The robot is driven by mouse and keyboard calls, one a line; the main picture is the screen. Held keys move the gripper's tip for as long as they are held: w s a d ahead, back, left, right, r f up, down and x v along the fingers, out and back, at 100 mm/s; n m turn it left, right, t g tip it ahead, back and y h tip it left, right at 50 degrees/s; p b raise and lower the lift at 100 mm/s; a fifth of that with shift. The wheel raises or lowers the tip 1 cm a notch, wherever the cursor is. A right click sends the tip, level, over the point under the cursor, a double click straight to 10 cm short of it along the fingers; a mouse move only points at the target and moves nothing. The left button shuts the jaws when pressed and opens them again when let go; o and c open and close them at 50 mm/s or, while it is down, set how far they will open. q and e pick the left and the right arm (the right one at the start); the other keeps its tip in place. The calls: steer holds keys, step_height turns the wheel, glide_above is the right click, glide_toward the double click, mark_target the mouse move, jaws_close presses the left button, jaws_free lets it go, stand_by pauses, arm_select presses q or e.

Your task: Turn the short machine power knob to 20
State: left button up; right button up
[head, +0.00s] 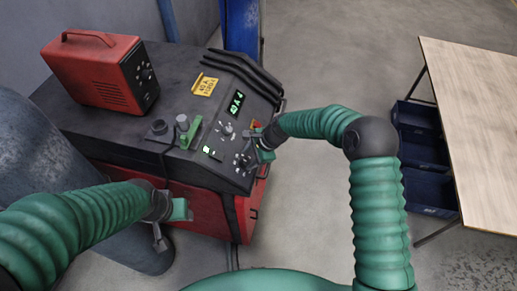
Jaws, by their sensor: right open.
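A low welding-type machine (184,89) with a dark top and red lower body stands left of centre. Its sloped panel carries a lit green display (235,104), a small knob (226,128) and a larger black knob (243,160) with markings around it. The numbers are too small to read. My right gripper (257,149) is open at the panel's right edge, close beside the larger knob; whether it touches is unclear. My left gripper (170,226) hangs in front of the machine's red side, away from the knobs; its jaw opening is unclear.
A red box (98,72) with a handle and its own knobs sits on the machine top, near a yellow label (204,85). A grey cylinder (45,150) stands at left. A wooden table (480,110) and blue bins (425,150) are at right. Floor between is clear.

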steer(key=b+v, duration=0.2)
steer(key=v, duration=1.2)
steer(key=shift+d, duration=0.15)
steer(key=shift+s, duration=0.1)
